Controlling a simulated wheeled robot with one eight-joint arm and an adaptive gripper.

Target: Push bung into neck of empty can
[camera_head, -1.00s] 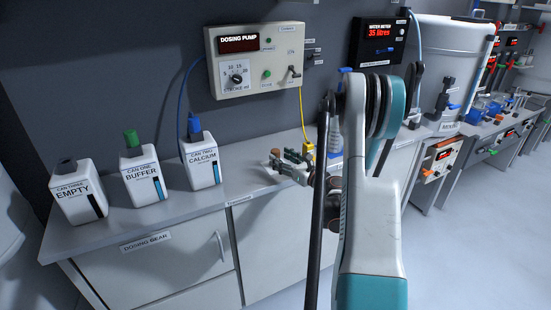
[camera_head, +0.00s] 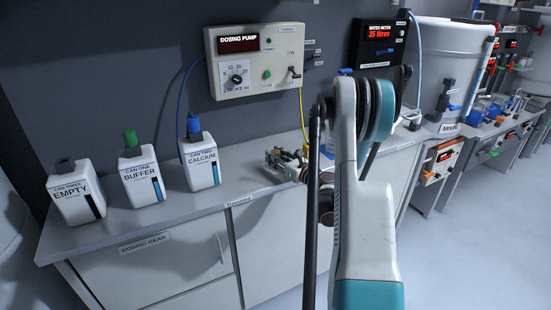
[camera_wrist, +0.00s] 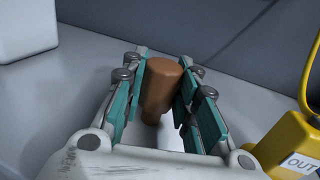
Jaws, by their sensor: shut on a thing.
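The empty can (camera_head: 76,202), labelled CAN THREE EMPTY, stands upright at the left end of the worktop in the head view. Its neck (camera_head: 64,165) looks dark on top; I cannot tell its inside. My gripper (camera_head: 284,163) is well to the right of the can, low over the worktop, partly hidden by my arm. In the wrist view my gripper (camera_wrist: 163,72) is shut on a brown bung (camera_wrist: 163,88), held between its teal fingers. The bung's wide end is toward the fingertips. The bung is not clearly visible in the head view.
The buffer can (camera_head: 142,180) with a green cap and the calcium can (camera_head: 201,165) with a blue cap stand between the empty can and my gripper. The dosing pump (camera_head: 254,65) hangs behind. A yellow fitting (camera_wrist: 285,145) is close right of the gripper.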

